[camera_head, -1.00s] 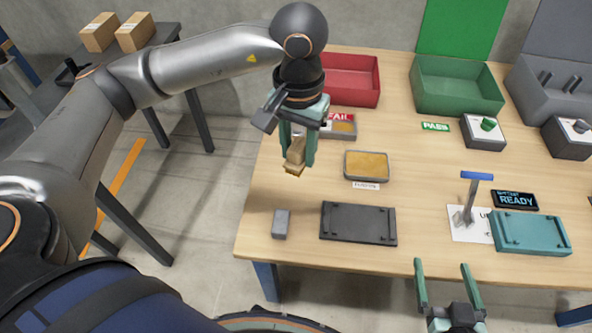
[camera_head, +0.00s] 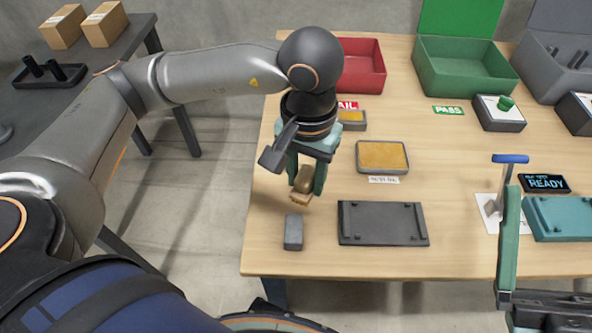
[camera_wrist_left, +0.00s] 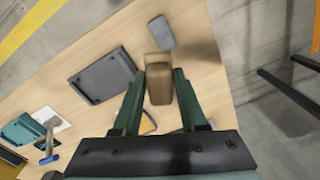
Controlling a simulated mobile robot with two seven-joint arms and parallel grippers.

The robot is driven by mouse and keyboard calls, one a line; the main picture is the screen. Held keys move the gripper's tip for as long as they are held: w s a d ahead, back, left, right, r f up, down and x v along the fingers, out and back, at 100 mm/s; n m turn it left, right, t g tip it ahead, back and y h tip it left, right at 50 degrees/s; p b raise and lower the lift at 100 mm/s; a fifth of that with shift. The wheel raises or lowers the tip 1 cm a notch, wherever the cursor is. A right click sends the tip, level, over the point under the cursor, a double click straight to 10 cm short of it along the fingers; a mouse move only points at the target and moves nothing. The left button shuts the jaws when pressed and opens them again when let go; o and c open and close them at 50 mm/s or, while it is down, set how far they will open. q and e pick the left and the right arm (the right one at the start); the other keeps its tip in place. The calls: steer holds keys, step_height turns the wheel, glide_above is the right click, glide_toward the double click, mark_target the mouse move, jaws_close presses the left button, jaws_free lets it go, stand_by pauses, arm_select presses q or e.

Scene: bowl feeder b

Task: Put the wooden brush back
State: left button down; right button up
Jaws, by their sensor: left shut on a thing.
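My left gripper (camera_head: 306,180) is shut on the wooden brush (camera_head: 302,186), a tan block-shaped piece. It holds the brush over the left part of the table, just behind a small grey block (camera_head: 293,232). In the left wrist view the brush (camera_wrist_left: 159,80) sits between the two green fingers, with the grey block (camera_wrist_left: 161,32) just beyond its tip. The brush's underside is hidden, and I cannot tell its exact height above the table. My right gripper (camera_head: 550,245) is at the lower right, with one finger raised and the other out of frame; it appears open and empty.
A dark plate (camera_head: 383,223) lies right of the grey block. A yellow-filled tray (camera_head: 382,157) is behind it. A blue-handled tool (camera_head: 509,159) stands at right beside a teal fixture (camera_head: 560,218). Red (camera_head: 362,66) and green (camera_head: 467,66) bins stand at the back.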

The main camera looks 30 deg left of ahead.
arm_select(q)
steer(key=w+a+f, duration=0.2)
steer(key=w+a+f+b, duration=0.1)
steer(key=w+a+f, duration=0.1)
steer(key=w+f, duration=0.1)
steer(key=w+a+f+b, duration=0.1)
steer(key=w+a+f, duration=0.1)
steer(key=w, duration=0.1)
steer(key=shift+w+f, duration=0.15)
steer(key=shift+f, duration=0.05)
steer(key=shift+w+a+f+b, duration=0.3)
steer(key=shift+w+f+b, duration=0.2)
steer(key=shift+f, duration=0.15)
step_height(320, 180, down, 3)
steer(key=shift+w+a+f+b, duration=0.1)
steer(key=shift+w+f+b, duration=0.1)
steer(key=shift+b, duration=0.2)
arm_select(e)
steer(key=shift+m, duration=0.4)
steer(key=f, duration=0.4)
steer(key=shift+w+a+f, duration=0.1)
steer(key=shift+a, duration=0.1)
